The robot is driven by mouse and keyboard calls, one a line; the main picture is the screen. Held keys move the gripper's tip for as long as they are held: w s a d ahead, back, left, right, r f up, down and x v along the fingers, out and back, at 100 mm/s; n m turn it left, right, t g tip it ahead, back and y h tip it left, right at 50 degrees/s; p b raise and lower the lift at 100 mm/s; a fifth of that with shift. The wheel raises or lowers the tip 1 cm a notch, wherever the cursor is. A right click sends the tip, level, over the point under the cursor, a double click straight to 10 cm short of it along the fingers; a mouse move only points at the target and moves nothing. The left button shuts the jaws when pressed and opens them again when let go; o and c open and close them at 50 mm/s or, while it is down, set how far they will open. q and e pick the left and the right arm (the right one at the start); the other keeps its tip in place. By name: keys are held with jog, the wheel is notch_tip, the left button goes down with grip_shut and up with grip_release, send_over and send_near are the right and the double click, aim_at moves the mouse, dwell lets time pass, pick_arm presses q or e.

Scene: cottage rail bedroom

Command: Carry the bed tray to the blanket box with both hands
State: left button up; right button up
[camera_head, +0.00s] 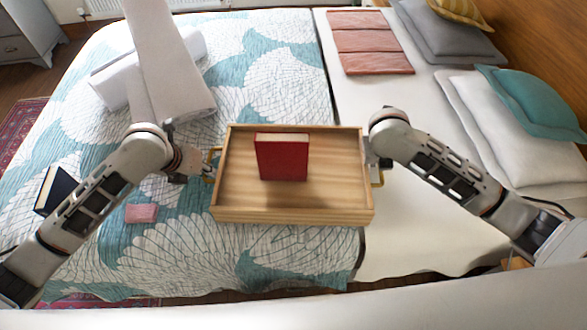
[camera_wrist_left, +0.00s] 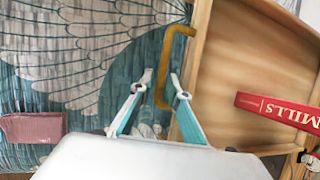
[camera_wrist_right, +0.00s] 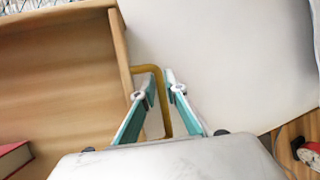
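The wooden bed tray (camera_head: 290,215) is over the bed in the middle of the head view, a red book (camera_head: 282,157) standing in it. Whether it touches the bed is unclear. My left gripper (camera_wrist_left: 162,77) is at its left brass handle (camera_wrist_left: 163,70), fingers apart on either side of the bar with gaps showing. My right gripper (camera_wrist_right: 160,77) is likewise open around the right brass handle (camera_wrist_right: 162,110). In the head view my left gripper (camera_head: 203,170) and right gripper (camera_head: 374,170) flank the tray. I cannot make out a blanket box.
A dark book (camera_head: 55,190) and a pink item (camera_head: 141,213) lie on the patterned bedspread left of the tray. Pillows (camera_head: 510,120) are on the right. A grey chest (camera_head: 30,35) stands far left.

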pick_arm(q)
grip_shut()
pick_arm(e)
grip_shut()
pick_arm(q)
jog(key=shift+w+r, duration=0.1)
jog(key=shift+r, duration=0.1)
pick_arm(e)
jog(key=shift+w+r, duration=0.1)
jog(key=shift+r, duration=0.1)
